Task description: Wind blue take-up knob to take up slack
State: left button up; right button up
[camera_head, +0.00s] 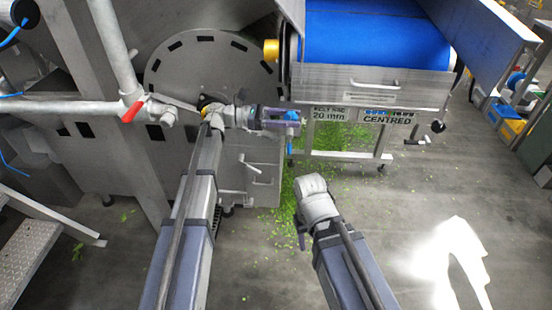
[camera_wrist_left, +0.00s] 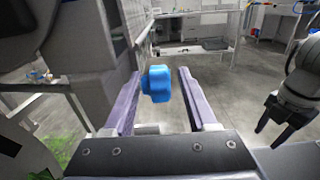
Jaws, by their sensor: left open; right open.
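The blue take-up knob (camera_wrist_left: 158,84) is lobed and shows in the left wrist view between the two fingers of my left gripper (camera_wrist_left: 160,103), nearer the left finger. A gap shows between the knob and the right finger. In the head view the knob (camera_head: 292,115) is a small blue patch by the fingertips of my left gripper (camera_head: 284,121), below the blue belt (camera_head: 375,35). My left gripper is open.
A sign below the belt frame (camera_head: 355,88) reads 20 mm and CENTRED. A large steel drum housing (camera_head: 215,65) and a pipe with a red lever (camera_head: 132,111) stand left. Green leaf scraps (camera_head: 287,208) lie on the floor.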

pick_arm(q)
jog(key=a+p, duration=0.1)
jog(key=a, duration=0.7)
jog(key=s+d+f+m+t+y, duration=0.1)
jog(key=s+d+f+m+y, duration=0.2)
jog(key=f, duration=0.4)
jog(key=shift+s+d+f+m+y, duration=0.4)
jog(key=shift+s+d+y, duration=0.25)
jog(key=shift+s, duration=0.15)
pick_arm(e)
jog(key=shift+s+d, duration=0.2)
jog(key=shift+d, duration=0.1)
jog(key=shift+r, duration=0.1)
